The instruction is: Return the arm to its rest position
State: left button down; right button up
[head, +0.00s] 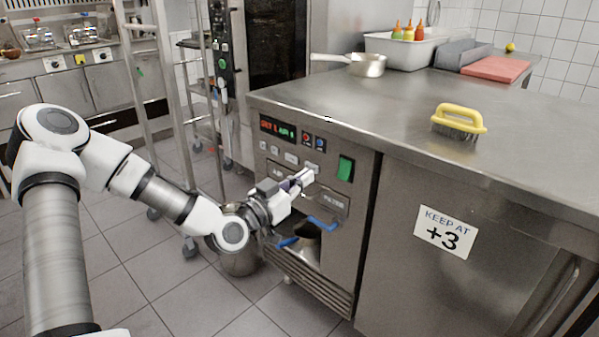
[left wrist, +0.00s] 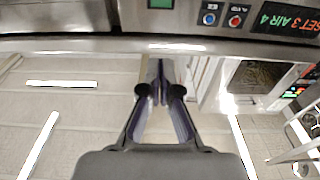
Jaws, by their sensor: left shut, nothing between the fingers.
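My left arm (head: 62,225) reaches in from the left side of the head view. Its gripper (head: 303,178) is shut and empty, in front of the control panel (head: 262,147) on the steel counter's front. In the head view the fingertips overlap the panel just left of the green switch (head: 345,168); I cannot tell whether they touch it. In the left wrist view the closed fingers (left wrist: 155,68) point toward the panel's edge, with nothing between them. My right gripper is not in view.
The steel counter (head: 380,115) holds a yellow-handled brush (head: 460,118), a saucepan (head: 367,65) and a tub (head: 400,48). Blue handles (head: 322,224) stick out below the panel. A metal pot (head: 240,263) stands beneath my gripper. A wheeled rack (head: 172,85) stands behind my arm. Tiled floor (head: 120,285) is clear in front.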

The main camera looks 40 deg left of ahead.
pick_arm(q)
jog(key=shift+s, duration=0.3)
dwell(0.4)
